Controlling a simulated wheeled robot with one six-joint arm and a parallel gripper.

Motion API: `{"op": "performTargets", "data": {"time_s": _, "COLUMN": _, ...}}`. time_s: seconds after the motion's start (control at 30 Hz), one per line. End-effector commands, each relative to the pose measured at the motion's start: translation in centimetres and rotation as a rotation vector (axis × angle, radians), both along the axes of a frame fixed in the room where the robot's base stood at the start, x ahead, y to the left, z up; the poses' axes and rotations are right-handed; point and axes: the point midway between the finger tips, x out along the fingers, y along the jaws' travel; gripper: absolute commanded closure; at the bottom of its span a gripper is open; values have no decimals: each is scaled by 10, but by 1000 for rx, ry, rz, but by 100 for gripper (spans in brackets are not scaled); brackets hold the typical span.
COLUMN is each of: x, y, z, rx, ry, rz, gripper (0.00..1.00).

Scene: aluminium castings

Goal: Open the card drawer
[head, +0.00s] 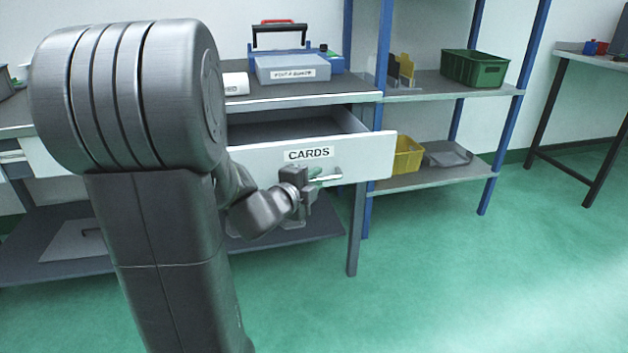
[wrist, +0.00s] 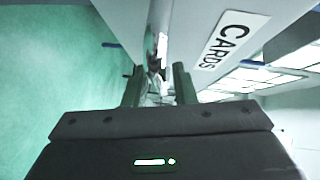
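The card drawer (head: 260,162) is a white-fronted drawer with a "CARDS" label, standing pulled out from under the grey bench top, with its dark inside showing. Its front also fills the upper part of the wrist view (wrist: 190,20). A slim metal handle (head: 326,178) sits on the front below the label. My gripper (head: 303,187) is at the left part of this handle. In the wrist view my gripper (wrist: 159,80) has its two fingers apart, with the handle (wrist: 161,50) between their tips and gaps visible at the sides.
A grey labelled box (head: 292,69) and a blue toolbox (head: 334,62) stand on the bench top above. To the right, a blue-post shelf holds a green crate (head: 474,70) and a yellow bin (head: 408,154). The green floor in front is clear.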

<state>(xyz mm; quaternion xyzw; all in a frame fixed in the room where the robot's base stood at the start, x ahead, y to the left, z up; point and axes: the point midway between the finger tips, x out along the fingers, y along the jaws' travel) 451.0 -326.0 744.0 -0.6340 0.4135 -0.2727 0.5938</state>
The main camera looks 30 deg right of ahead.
Motion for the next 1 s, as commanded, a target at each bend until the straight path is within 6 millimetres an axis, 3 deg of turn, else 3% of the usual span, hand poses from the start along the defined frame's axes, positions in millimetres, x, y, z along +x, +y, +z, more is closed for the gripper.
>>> {"op": "performTargets", "data": {"time_s": 0.43, "x": -4, "y": 7, "z": 3, "rx": -2, "ry": -1, "rz": 0, "gripper": 67}}
{"op": "performTargets", "data": {"time_s": 1.0, "x": -58, "y": 99, "z": 19, "rx": -2, "ry": -1, "rz": 4, "gripper": 67}}
